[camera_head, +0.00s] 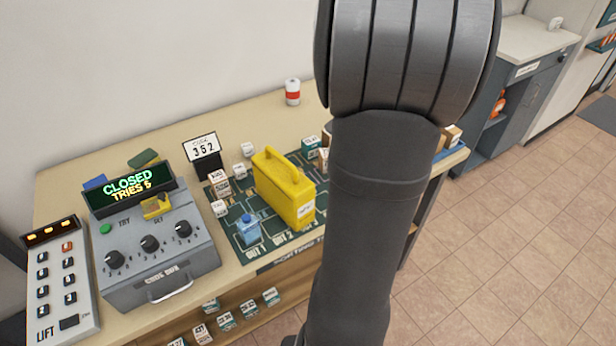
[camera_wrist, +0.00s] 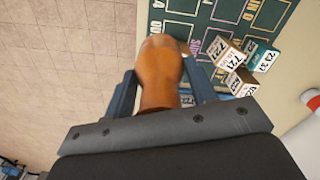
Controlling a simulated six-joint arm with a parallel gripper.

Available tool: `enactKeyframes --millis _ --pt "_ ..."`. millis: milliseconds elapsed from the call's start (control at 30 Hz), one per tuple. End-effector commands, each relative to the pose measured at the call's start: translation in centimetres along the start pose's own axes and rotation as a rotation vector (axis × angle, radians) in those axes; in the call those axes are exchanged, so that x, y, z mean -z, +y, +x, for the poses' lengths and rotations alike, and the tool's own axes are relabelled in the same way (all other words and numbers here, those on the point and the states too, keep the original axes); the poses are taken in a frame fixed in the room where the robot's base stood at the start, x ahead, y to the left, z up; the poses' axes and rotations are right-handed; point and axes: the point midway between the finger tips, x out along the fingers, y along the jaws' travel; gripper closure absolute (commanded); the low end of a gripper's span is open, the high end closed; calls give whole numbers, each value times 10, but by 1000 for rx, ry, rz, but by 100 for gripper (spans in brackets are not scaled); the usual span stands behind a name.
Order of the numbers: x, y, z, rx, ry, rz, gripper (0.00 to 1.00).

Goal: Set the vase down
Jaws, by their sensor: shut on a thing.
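The vase (camera_wrist: 160,62) is an orange-brown rounded body in the wrist view. My gripper (camera_wrist: 162,86) has one dark finger on each side of it and is shut on it. The vase overlaps the edge of the dark green sorting mat (camera_wrist: 208,32) and the pale table edge in that view. I cannot tell whether it touches the table or hangs above it. In the head view my arm hides my gripper and most or all of the vase.
Small labelled cubes (camera_wrist: 232,58) stand on the mat close right of the vase. In the head view a yellow canister (camera_head: 284,188), a blue bottle (camera_head: 248,229), a code box (camera_head: 160,250) and a red-white can (camera_head: 292,92) stand on the table. Tiled floor lies beyond the table edge.

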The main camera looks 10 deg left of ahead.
Motion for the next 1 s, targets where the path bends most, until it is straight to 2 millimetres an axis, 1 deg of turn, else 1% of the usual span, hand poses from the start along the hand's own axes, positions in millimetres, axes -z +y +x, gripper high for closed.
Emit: enactKeyframes --millis 33,200,300,433,533,667,800,900,1000 --pt "-2 -12 8 -1 -3 -6 77" --pt "-4 -52 31 -2 -3 -7 77" --pt "-6 -72 44 -1 -2 -6 77" --pt "-7 -91 54 -1 -1 -5 77" --pt "-7 -98 58 0 0 -3 77" --pt "-8 -99 66 -1 -1 -1 77" --pt "-8 -98 87 -3 -4 -2 77" --pt "-8 -98 98 -1 -2 -2 77" --pt "-7 -98 99 1 1 -2 77"
